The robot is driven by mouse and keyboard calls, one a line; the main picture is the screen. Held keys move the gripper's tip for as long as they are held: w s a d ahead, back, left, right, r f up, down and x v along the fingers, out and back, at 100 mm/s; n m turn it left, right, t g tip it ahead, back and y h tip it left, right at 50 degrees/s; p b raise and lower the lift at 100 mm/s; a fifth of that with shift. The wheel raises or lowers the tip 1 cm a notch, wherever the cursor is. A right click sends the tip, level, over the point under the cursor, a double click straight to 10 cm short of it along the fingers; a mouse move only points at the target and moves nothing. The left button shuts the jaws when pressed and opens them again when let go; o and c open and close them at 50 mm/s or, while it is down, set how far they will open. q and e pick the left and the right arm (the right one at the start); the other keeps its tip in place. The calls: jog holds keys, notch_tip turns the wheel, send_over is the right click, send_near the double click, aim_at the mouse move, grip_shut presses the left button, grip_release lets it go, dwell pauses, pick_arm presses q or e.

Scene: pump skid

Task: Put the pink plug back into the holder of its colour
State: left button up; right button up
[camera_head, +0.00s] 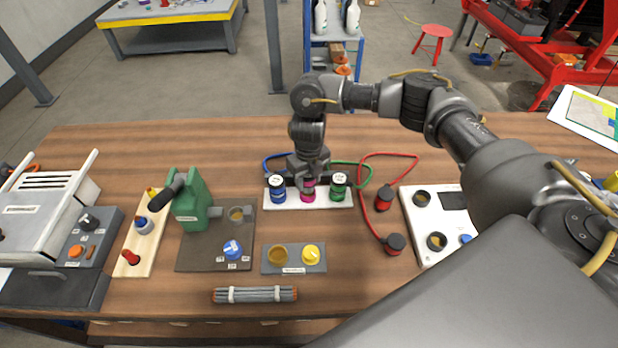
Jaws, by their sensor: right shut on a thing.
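The pink plug (308,190) is at the middle of a white holder block (325,204), between a blue plug (278,188) and a green plug (339,187). My right gripper (308,179) comes down from above and is shut on the pink plug. The plug stands upright; its lower end is small here, and I cannot tell how deep it sits in the block. The gripper covers the plug's top. My left gripper is not in view.
Red plugs (384,198) on a red cable lie right of the block. A grey plate with a yellow knob (311,254) is in front, with a rod bundle (254,294) nearer. A green pump (192,200) stands left. A white panel (428,252) is at right.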

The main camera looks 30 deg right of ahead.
jog(key=shift+f+b, duration=1.1)
jog(key=shift+f, duration=0.35)
jog(key=o, duration=1.3)
jog(key=shift+c, duration=0.2)
jog(key=shift+r, duration=0.1)
notch_tip(320, 180, up, 11)
jog(key=shift+s+f, duration=0.1)
jog(key=shift+f, duration=0.05)
